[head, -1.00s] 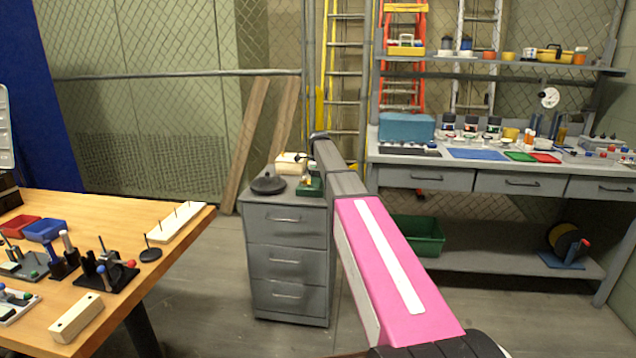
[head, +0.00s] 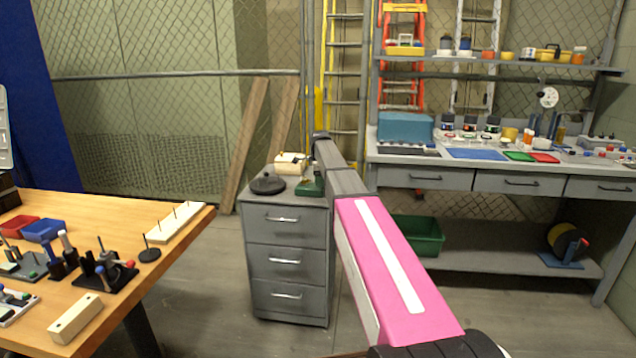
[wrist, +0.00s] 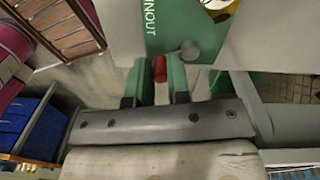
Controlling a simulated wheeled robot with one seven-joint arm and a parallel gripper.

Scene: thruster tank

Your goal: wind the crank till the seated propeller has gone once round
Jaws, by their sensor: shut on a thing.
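In the wrist view my gripper (wrist: 156,82) has its two green fingers on either side of a small red knob (wrist: 159,68), shut on it. The knob looks like the crank's handle; the rest of the crank is not clear. Beside it lies a green panel (wrist: 185,25) with white lettering ending in "NOUT", and a grey round part (wrist: 190,50). In the head view my arm hides my gripper. A green block (head: 311,187) shows beside the arm on the grey drawer cabinet (head: 286,216). I cannot make out the propeller for certain.
A black round base (head: 267,185) and a cream box (head: 290,162) stand on the cabinet near my arm. A wooden table (head: 120,262) with small parts is at left. A grey workbench (head: 425,179) with trays is at right. Floor between is clear.

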